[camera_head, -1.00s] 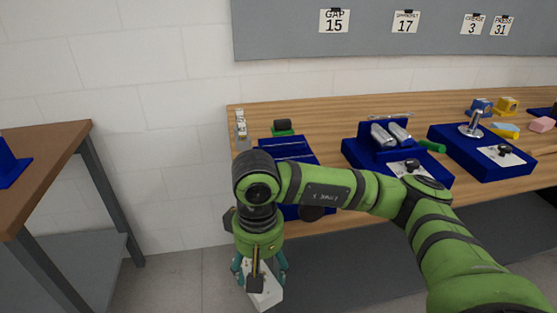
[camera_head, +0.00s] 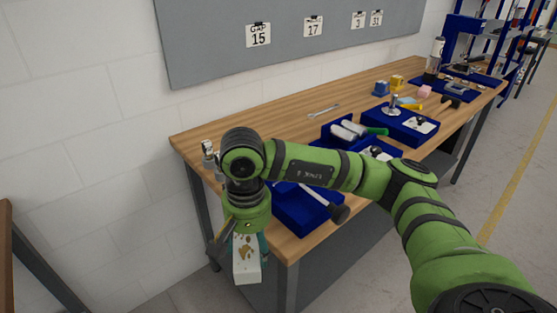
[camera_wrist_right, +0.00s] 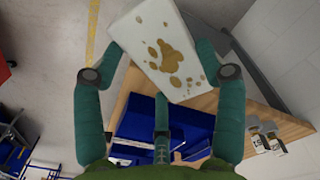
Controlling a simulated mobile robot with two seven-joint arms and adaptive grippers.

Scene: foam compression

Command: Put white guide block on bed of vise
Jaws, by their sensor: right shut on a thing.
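The white guide block (camera_head: 246,271), with brown stains on its face, hangs below my right gripper (camera_head: 247,240), off the near left end of the bench. In the right wrist view the block (camera_wrist_right: 165,50) sits between the teal fingers, which are shut on it. A blue fixture that looks like the vise (camera_head: 297,212) stands on the bench just right of the gripper, with a dark-knobbed handle (camera_head: 338,212) towards the front. My forearm hides much of it, so its bed is not clear. My left gripper is not in view.
The wooden bench (camera_head: 205,130) runs back to the right. A blue stand with metal rollers (camera_head: 350,130) and another blue base (camera_head: 412,130) stand farther along. A small metal item (camera_head: 208,150) is at the bench's left end. A brown table edge (camera_head: 5,245) shows at far left.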

